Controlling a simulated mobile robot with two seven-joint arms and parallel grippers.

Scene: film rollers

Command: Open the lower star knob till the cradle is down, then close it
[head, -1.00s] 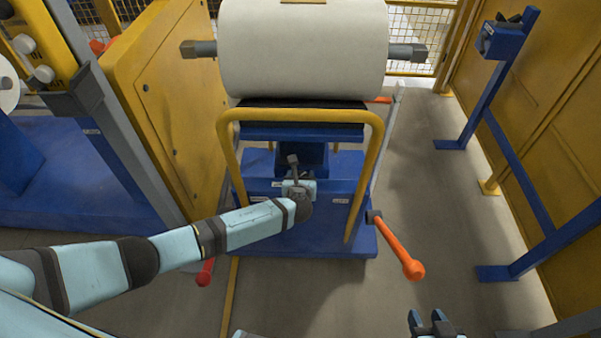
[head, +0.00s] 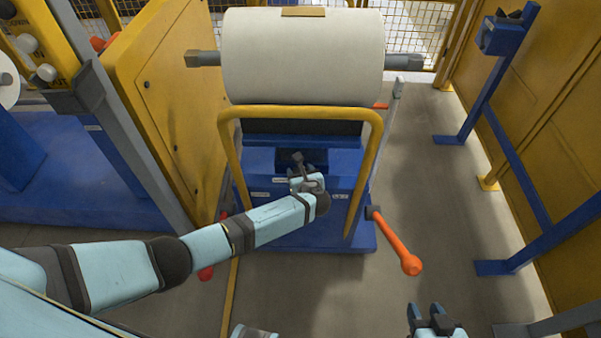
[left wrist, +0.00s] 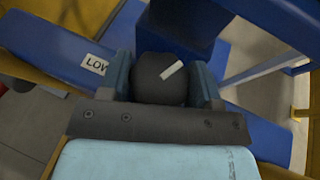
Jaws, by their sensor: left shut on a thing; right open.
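My left gripper (head: 304,178) reaches to the front of the blue lift cart (head: 255,190). In the left wrist view its two fingers are on either side of a dark round knob (left wrist: 155,80) with a white mark, shut on it. In the head view the gripper and wrist largely cover the knob. The blue cradle (head: 300,141) carries a large white roll (head: 303,60) above the knob. My right gripper (head: 431,312) is open and empty at the bottom, right of the cart.
A yellow handle frame (head: 372,150) stands around the cart's front. An orange lever (head: 395,240) sticks out at its right. A yellow panel (head: 170,100) is close on the left, a blue stand (head: 520,180) on the right. The floor between is clear.

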